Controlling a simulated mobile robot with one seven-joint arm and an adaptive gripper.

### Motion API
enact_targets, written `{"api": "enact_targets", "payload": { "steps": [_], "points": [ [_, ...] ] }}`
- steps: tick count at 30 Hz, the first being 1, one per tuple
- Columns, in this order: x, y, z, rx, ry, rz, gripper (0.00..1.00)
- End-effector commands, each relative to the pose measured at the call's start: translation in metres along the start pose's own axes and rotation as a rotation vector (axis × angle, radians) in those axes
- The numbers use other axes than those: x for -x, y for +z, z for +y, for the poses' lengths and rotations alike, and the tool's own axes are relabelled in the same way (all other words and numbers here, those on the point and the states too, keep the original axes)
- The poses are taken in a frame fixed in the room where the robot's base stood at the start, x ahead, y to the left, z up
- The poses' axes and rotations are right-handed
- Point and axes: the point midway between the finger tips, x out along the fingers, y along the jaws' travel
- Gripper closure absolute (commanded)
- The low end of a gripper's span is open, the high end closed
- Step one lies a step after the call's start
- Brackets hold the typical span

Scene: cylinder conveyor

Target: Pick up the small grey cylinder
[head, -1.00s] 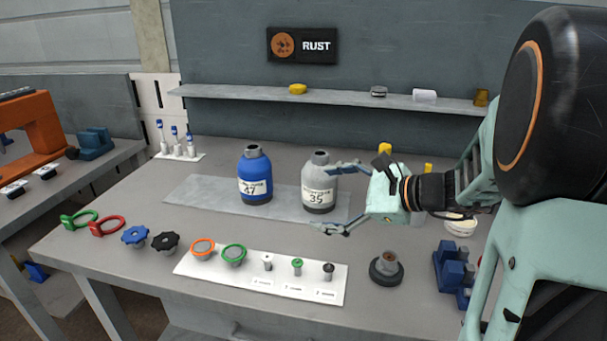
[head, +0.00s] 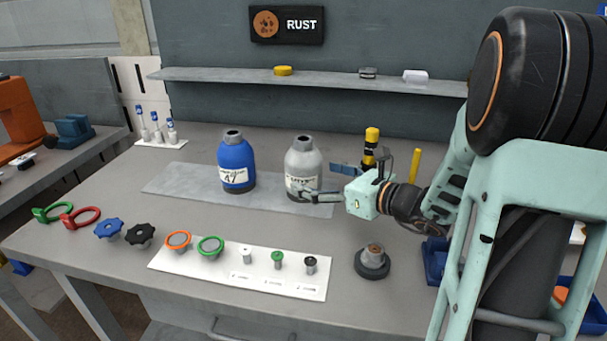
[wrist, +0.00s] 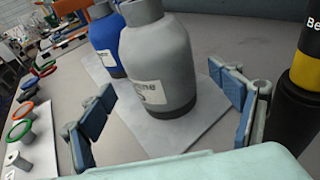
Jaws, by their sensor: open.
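The small grey cylinder (head: 303,171) stands upright on a flat grey plate (head: 170,183), with a white label on its front. It also shows large in the wrist view (wrist: 165,62), between and beyond my fingers. My gripper (head: 318,182) is open and empty, to the right of the grey cylinder. In the head view its near finger overlaps the cylinder's lower right; I cannot tell whether it touches. In the wrist view the two blue-padded fingers stand apart, one on each side of the cylinder.
A blue cylinder (head: 236,165) stands left of the grey one on the same plate. A yellow-and-black bottle (head: 370,150) stands close behind my gripper. Small knobs on a white sheet (head: 190,265) and a round dark base (head: 372,263) lie in front.

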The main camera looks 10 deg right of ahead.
Motion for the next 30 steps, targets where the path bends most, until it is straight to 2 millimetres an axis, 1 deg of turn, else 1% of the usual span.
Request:
{"api": "enact_targets", "payload": {
  "steps": [9,12,17,20,30],
  "points": [
    [-0.043,0.001,-0.001,0.001,0.003,0.001,0.16],
    [-0.049,0.001,-0.001,0.000,0.001,0.000,0.16],
    [-0.049,0.002,-0.001,0.001,0.000,0.000,0.16],
    [-0.049,0.002,-0.001,0.001,0.000,0.000,0.26],
    [-0.049,0.002,-0.001,0.001,0.000,0.000,0.63]
  ]
}}
